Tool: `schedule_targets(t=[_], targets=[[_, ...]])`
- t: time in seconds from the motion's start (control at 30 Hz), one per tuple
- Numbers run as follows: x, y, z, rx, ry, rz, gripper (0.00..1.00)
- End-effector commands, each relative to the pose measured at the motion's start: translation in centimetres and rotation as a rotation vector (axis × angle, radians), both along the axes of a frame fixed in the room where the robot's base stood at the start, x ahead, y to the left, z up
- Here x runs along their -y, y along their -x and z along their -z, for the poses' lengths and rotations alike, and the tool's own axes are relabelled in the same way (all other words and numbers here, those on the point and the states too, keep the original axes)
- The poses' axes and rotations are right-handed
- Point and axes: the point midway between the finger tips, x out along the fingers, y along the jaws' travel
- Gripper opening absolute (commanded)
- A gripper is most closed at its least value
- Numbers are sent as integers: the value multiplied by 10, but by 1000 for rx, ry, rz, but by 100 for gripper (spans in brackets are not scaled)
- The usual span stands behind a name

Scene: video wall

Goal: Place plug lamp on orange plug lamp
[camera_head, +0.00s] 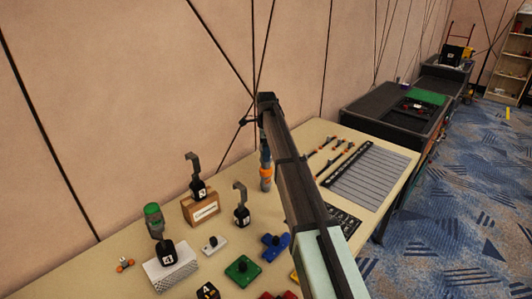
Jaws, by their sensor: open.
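A lamp with a green top (152,212) and a grey stem stands upright at a black cube marked 4 (168,256) on the left of the table. A grey upright piece with an orange band (265,173), possibly the orange plug lamp, shows just left of my arm. I cannot tell whether its lower end touches the table. My gripper (254,116) is at the far end of my dark arm, above the orange-banded piece. One black finger-like part sticks out to the left. It is open, and the arm hides part of this area.
The white block (175,276) bears the cube marked 4. Black cubes with grey hooks stand on a cardboard box (201,212) and on the table (241,216). Green (242,269) and blue (276,246) pieces lie in front. A striped grey mat (368,177) lies right of my arm. A wall rises behind.

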Motion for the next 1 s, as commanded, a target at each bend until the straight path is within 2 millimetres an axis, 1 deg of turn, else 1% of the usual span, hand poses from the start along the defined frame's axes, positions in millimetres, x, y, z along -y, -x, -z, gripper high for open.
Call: schedule_targets(t=[0.3,0.4,0.5,0.6,0.7,1.0], targets=[[0,-1,-59,2,0,0,82],[0,-1,-77,3,0,0,82],[0,-1,-90,1,0,0,82],[0,-1,-101,2,0,0,82],[0,0,-107,1,0,0,82],[0,0,-110,0,0,0,82]])
